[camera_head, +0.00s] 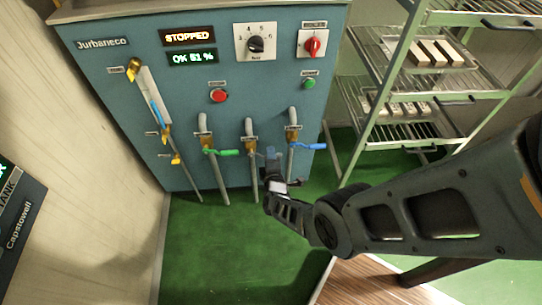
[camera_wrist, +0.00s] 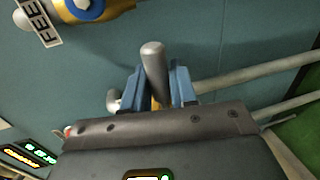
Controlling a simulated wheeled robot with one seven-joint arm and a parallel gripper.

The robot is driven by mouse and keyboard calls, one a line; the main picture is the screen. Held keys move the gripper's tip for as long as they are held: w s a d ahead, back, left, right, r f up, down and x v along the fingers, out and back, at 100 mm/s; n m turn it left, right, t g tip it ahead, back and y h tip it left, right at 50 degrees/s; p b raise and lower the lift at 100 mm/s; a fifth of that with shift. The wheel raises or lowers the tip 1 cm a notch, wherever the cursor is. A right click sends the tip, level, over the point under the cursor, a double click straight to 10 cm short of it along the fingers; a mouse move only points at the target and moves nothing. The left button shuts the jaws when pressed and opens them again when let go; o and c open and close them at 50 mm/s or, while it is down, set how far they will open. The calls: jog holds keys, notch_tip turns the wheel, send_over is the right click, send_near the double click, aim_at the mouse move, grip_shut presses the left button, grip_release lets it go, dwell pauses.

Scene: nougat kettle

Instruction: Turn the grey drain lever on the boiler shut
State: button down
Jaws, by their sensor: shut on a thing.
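The blue-grey boiler (camera_head: 140,75) stands against the wall, with three valves on pipes low on its front. The middle valve (camera_head: 250,137) is brass; its lever is mostly hidden behind my gripper in the head view. My gripper (camera_head: 271,160) is at that valve, between the green lever and the blue lever. In the wrist view the rounded grey drain lever (camera_wrist: 153,62) sticks up between the two blue finger pads of my gripper (camera_wrist: 156,88). The fingers are shut on it. The lever's exact angle to its pipe cannot be told.
A green lever (camera_head: 222,152) is close on the left and a blue lever (camera_head: 308,147) close on the right. A brass valve beside a FEED label (camera_wrist: 40,22) shows in the wrist view. A wire rack (camera_head: 400,130) stands at the right. Green floor (camera_head: 235,240) is clear in front.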

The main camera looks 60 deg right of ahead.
jog(key=c, duration=1)
grip_release()
jog(key=shift+c, duration=0.2)
jog(key=p+v, duration=0.4)
jog(key=v, duration=0.3)
jog(key=shift+s+a, duration=0.2)
jog(key=shift+a, duration=0.15)
jog(key=shift+r, duration=0.1)
